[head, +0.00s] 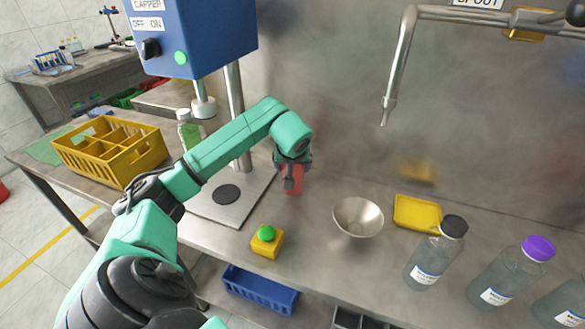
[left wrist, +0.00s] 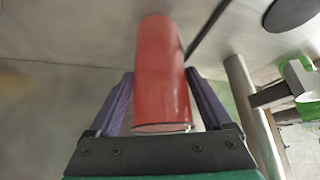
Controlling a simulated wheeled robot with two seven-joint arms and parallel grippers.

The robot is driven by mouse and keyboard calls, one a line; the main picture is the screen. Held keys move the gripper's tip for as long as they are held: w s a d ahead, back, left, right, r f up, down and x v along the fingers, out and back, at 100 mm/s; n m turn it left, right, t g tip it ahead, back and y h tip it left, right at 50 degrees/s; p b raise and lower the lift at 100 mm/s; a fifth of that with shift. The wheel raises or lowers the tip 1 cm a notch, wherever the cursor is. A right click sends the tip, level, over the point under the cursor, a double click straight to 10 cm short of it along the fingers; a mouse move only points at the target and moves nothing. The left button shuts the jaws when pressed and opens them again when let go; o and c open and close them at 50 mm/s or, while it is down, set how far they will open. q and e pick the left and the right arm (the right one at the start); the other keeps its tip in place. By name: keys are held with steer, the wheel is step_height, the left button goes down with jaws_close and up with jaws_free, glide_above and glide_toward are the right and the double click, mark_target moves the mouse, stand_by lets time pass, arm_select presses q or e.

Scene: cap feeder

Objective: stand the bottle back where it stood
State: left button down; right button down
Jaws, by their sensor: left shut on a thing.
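My left gripper (head: 290,170) is shut on a red bottle (head: 293,183), which looks like a plain red cylinder. The gripper covers its upper part in the head view. It is right of the capper's base plate, close to the steel back wall. In the left wrist view the red bottle (left wrist: 162,75) lies between the two purple fingers of my left gripper (left wrist: 160,105). I cannot tell whether its lower end touches the bench. My right gripper is not in view.
The blue capper (head: 205,35) stands left, with a green bottle (head: 188,135) behind my arm. A yellow button box (head: 266,243), steel funnel bowl (head: 358,217), yellow tray (head: 417,212) and clear bottles (head: 432,262) stand on the bench. A yellow crate (head: 110,152) is far left.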

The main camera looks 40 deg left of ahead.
arm_select(q)
steer(key=shift+w+f, duration=0.1)
steer(key=shift+f, duration=0.1)
steer(key=shift+f, duration=0.1)
jaws_free()
steer(key=v, duration=1.2)
